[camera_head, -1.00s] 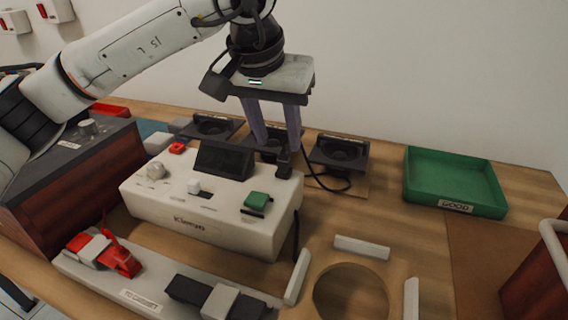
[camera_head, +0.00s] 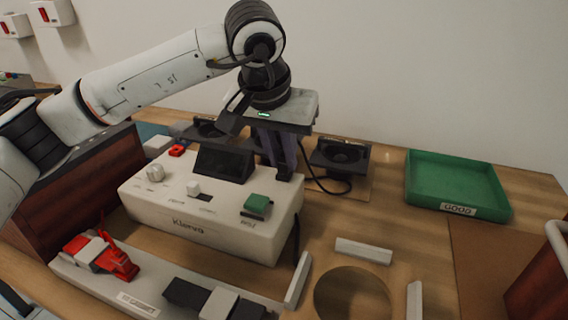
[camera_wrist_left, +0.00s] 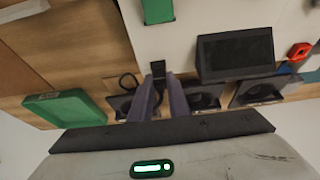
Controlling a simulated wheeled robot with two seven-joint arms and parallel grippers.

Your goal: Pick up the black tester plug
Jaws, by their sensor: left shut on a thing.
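The black tester plug (camera_head: 284,174) stands at the back right corner of the white tester box (camera_head: 190,224), beside its dark screen. My left gripper (camera_head: 285,166) points down and its purple fingers are shut on the plug's upper part. In the left wrist view, the plug (camera_wrist_left: 158,67) shows between the fingertips of my left gripper (camera_wrist_left: 160,78). The plug's top is partly hidden by the fingers. It still appears to be at the box; I cannot tell whether it has lifted. My right gripper is not in view.
A black cable (camera_head: 328,187) loops on the table right of the box. Black speaker units (camera_head: 340,156) stand behind it. A green tray (camera_head: 455,183) is at the right. A round hole lies in front.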

